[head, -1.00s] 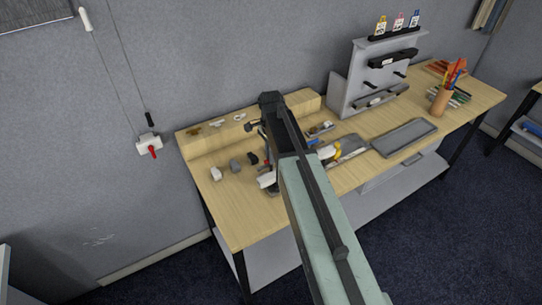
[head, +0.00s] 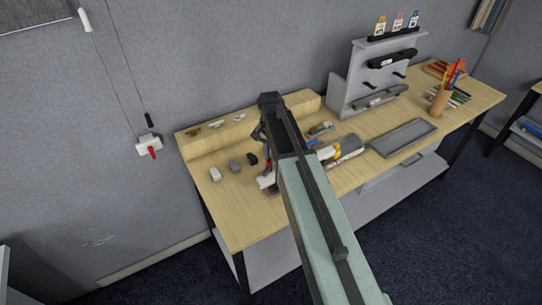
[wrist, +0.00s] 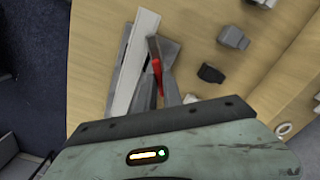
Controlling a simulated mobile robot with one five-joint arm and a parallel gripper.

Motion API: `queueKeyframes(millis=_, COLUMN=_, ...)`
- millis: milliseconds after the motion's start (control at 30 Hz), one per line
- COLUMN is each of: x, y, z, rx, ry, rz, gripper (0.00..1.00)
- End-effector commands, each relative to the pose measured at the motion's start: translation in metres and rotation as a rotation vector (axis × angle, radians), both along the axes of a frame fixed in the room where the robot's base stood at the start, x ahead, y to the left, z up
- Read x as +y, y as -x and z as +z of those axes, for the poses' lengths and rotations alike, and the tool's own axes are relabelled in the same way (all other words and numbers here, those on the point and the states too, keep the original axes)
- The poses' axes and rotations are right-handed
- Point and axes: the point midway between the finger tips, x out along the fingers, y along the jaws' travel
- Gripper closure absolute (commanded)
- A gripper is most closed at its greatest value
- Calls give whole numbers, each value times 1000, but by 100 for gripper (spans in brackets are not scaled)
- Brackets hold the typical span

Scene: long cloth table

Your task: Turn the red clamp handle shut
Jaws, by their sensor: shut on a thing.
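The red clamp handle (wrist: 156,78) shows in the wrist view, just above the middle of my gripper's body. My gripper (wrist: 160,92) is shut on it, with the grey fingers close along its sides. The handle sits over a grey clamp base (wrist: 172,53), and a long white bar (wrist: 131,62) lies beside it on the left. In the head view my arm hides the handle and most of the clamp.
Several small blocks, one white (head: 215,174), one grey (head: 234,165) and one black (head: 252,158), stand left of my arm on the wooden table (head: 235,215). A grey tray (head: 404,138) lies to the right. A white wall box with a red lever (head: 152,152) hangs at the left.

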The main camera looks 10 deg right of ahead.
Motion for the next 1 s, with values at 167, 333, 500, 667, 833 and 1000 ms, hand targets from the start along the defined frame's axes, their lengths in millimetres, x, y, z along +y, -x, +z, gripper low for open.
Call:
queueKeyframes(millis=167, x=1, y=-2, z=0, rx=-5, ry=0, rz=165, gripper=100)
queueKeyframes(millis=333, x=1, y=-2, z=0, rx=-6, ry=0, rz=327, gripper=100)
queueKeyframes(millis=500, x=1, y=-2, z=0, rx=-6, ry=0, rz=487, gripper=100)
queueKeyframes(millis=667, x=1, y=-2, z=0, rx=-6, ry=0, rz=631, gripper=100)
queueKeyframes(millis=833, x=1, y=-2, z=0, rx=-6, ry=2, rz=762, gripper=100)
queueKeyframes(millis=1000, x=1, y=-2, z=0, rx=-6, ry=1, rz=861, gripper=100)
